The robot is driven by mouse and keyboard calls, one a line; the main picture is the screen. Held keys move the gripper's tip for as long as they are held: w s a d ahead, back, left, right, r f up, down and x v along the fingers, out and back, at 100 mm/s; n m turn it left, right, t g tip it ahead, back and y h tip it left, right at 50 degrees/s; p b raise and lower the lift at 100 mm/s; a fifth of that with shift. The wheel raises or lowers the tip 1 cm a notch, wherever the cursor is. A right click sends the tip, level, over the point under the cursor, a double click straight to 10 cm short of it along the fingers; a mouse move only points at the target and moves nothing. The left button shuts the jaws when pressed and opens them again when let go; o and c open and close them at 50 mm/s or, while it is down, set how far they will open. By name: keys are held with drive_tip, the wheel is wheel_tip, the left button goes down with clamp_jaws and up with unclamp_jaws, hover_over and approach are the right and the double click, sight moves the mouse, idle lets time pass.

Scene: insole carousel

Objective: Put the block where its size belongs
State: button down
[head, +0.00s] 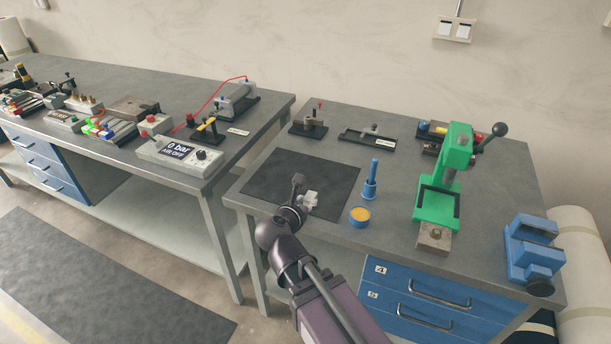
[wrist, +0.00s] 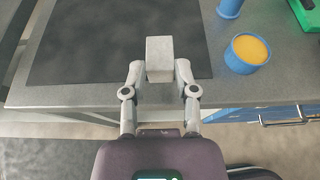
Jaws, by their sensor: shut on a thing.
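A light grey block (wrist: 159,55) is between the two fingers of my gripper (wrist: 159,78) in the wrist view. The fingers are shut on its sides, and its top face shows. In the head view my gripper (head: 305,196) is over the front edge of the dark mat (head: 280,180) on the right bench, and the block is hard to tell apart from the fingers there. Blue drawers (head: 450,290) with small white labels are under this bench; they are shut.
A blue pot with orange content (head: 359,216) and a blue stand (head: 371,182) are right of the mat. A green press (head: 440,195) and a blue vise (head: 533,245) stand farther right. A left bench (head: 250,150) carries an air box (head: 182,160) and several devices.

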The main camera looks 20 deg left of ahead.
drive_tip(key=shift+a, duration=0.1)
idle(0.3)
drive_tip(key=w+a, duration=0.2)
drive_tip(key=w, duration=0.2)
drive_tip(key=w+a+f+b, duration=0.1)
drive_tip(key=w+a, duration=0.1)
drive_tip(key=w, duration=0.2)
drive_tip(key=w+a, duration=0.2)
drive_tip(key=w, duration=0.3)
drive_tip(key=shift+a+f, duration=0.2)
drive_tip(key=shift+w, duration=0.1)
drive_tip(key=shift+w+a, duration=0.15)
drive_tip(key=shift+w, duration=0.05)
drive_tip(key=shift+w+a+f+b, duration=0.1)
drive_tip(key=shift+w+f+b, duration=0.1)
drive_tip(key=shift+f+b, duration=0.3)
drive_tip(key=shift+w+a+f+b, duration=0.15)
drive_tip(key=shift+f+b, duration=0.25)
drive_tip(key=shift+b, duration=0.2)
drive_tip(key=shift+d+f+b, duration=0.1)
drive_tip(key=shift+f+b, duration=0.85)
drive_tip(key=shift+f, duration=0.1)
drive_tip(key=shift+c, duration=2)
unclamp_jaws()
